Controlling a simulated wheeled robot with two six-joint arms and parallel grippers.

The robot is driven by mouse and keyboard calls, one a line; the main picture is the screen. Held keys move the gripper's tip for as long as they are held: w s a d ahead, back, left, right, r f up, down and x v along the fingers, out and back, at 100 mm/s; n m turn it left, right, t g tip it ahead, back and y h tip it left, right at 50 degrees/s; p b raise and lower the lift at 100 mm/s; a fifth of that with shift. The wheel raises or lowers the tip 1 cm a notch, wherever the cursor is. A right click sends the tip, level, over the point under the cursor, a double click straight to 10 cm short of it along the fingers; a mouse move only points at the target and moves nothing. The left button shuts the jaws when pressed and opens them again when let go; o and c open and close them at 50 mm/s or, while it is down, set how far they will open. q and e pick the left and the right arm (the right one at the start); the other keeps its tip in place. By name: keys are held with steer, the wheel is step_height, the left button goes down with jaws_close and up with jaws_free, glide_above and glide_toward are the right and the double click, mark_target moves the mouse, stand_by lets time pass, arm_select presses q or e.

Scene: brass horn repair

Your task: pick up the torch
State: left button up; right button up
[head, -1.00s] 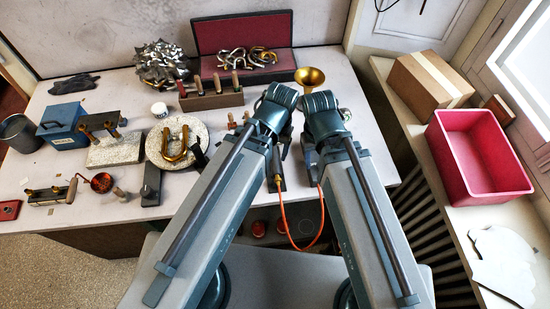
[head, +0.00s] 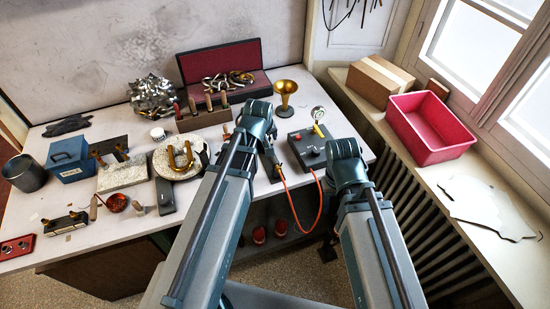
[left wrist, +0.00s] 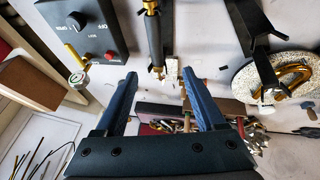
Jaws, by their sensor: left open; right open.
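The torch (head: 271,164) has a black handle and an orange hose. It stands or lies near the front right of the bench, partly behind my left arm in the head view. In the left wrist view the torch (left wrist: 155,40) shows brass at both ends, and its lower end appears between the fingertips of my left gripper (left wrist: 158,76). The left gripper is open and empty; I cannot tell its distance from the torch. In the head view the left gripper is mostly hidden by its arm. My right gripper (head: 327,246) is small and dark, low beside the bench front, away from the torch.
The control box (head: 308,147) sits right of the torch, joined to it by the hose. A brass horn bell (head: 286,95) stands behind. The round slab (head: 164,165) lies to the left. A pink bin (head: 432,128) stands on the right sill.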

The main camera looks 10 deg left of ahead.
arm_select(q)
steer(key=b+x, duration=0.8)
steer(key=x, duration=0.1)
steer(key=d+b+x, duration=0.1)
steer(key=b+x, duration=0.3)
steer(key=x, duration=0.1)
steer(key=shift+w+b, duration=0.15)
steer(key=shift+b, duration=0.2)
steer(key=shift+f, duration=0.2)
stand_by(0.4)
jaws_close()
stand_by(0.4)
